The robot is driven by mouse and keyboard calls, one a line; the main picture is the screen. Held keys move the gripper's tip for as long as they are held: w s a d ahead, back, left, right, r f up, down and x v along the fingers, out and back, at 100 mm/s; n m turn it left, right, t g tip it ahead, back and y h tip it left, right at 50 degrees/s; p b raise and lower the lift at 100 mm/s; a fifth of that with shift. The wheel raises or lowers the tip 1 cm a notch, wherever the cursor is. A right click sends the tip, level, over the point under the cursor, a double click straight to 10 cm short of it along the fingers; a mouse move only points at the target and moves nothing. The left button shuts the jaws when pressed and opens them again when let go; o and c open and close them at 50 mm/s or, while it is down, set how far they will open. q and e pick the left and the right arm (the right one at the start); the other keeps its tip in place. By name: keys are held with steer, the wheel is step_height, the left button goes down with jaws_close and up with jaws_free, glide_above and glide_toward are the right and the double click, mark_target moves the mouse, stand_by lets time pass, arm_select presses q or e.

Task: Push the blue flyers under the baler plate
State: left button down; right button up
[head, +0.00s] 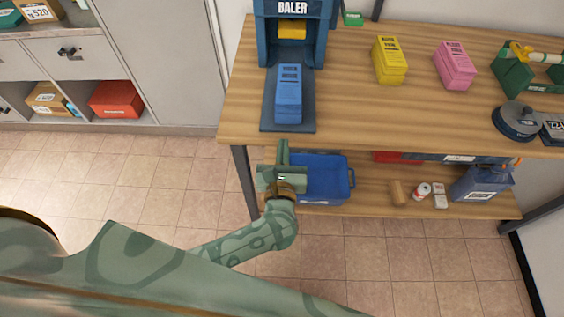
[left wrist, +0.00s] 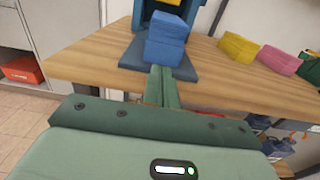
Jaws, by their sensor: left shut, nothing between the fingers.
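The blue flyers (head: 288,95) stand as a stack on the dark blue tongue (head: 270,118) of the baler (head: 265,35), in front of its opening. A yellow plate (head: 292,29) shows inside the opening. The stack also shows in the left wrist view (left wrist: 167,40), straight beyond my fingers. My left gripper (head: 283,150) is shut and empty, just in front of the table edge, apart from the flyers. Its closed fingers also show in the left wrist view (left wrist: 159,85). My right gripper is not in view.
Yellow flyers (head: 390,60) and pink flyers (head: 454,65) stand to the right on the wooden table (head: 350,120). A tape dispenser and dark round weight (head: 517,121) lie further right. A blue bin (head: 322,180) sits on the lower shelf behind my left gripper.

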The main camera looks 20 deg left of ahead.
mark_target(285, 117)
arm_select(q)
steer(key=x, duration=0.7)
steer(key=b+x, duration=0.2)
steer(key=x, duration=0.1)
steer(key=shift+w+f, duration=0.2)
steer(key=shift+w, duration=0.2)
steer(key=shift+r, duration=0.2)
